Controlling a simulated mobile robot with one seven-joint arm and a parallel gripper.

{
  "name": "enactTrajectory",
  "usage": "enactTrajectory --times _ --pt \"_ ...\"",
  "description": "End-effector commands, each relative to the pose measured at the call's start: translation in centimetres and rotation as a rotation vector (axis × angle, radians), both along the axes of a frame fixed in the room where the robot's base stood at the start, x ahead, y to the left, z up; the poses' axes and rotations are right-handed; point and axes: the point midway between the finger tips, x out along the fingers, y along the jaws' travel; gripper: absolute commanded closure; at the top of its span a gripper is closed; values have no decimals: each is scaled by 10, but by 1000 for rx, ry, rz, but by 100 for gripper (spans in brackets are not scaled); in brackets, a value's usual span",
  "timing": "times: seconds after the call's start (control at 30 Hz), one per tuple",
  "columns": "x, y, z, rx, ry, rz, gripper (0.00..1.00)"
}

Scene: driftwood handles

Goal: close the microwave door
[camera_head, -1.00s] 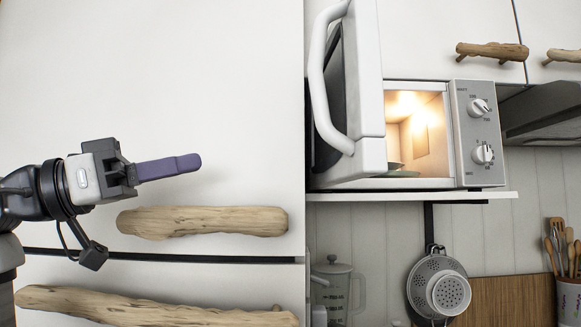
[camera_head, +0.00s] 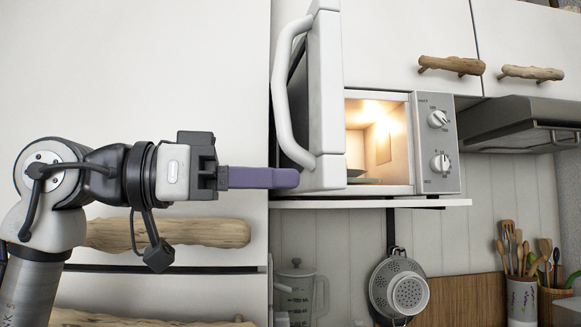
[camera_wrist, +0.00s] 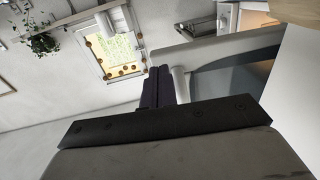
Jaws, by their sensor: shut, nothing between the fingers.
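The white microwave (camera_head: 435,140) sits on a shelf, its lit inside showing a plate at the bottom. Its door (camera_head: 328,100) stands wide open, swung toward me, with a curved white handle (camera_head: 283,95) on its left side. My gripper (camera_head: 290,178) is shut and empty, its purple fingers pointing right. In the head view the fingertips overlap the lower end of the handle; I cannot tell if they touch. In the wrist view the shut fingers (camera_wrist: 158,85) are beside the white handle (camera_wrist: 180,84), with the grey door (camera_wrist: 225,50) to the right.
A tall white cabinet with driftwood handles (camera_head: 170,233) stands behind my arm at left. The shelf (camera_head: 400,202) runs under the microwave. A colander (camera_head: 400,290) hangs below it, and a range hood (camera_head: 515,122) is at right.

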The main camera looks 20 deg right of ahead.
Motion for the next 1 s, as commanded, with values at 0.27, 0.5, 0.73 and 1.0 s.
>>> enactTrajectory --times 0.27,0.5,0.73,1.0 --pt "-4 -21 0 -1 0 1 100" --pt "-4 -22 0 -2 0 0 100" --pt "-6 -25 0 -1 -2 12 100" --pt "-16 -52 -2 1 -5 114 100"
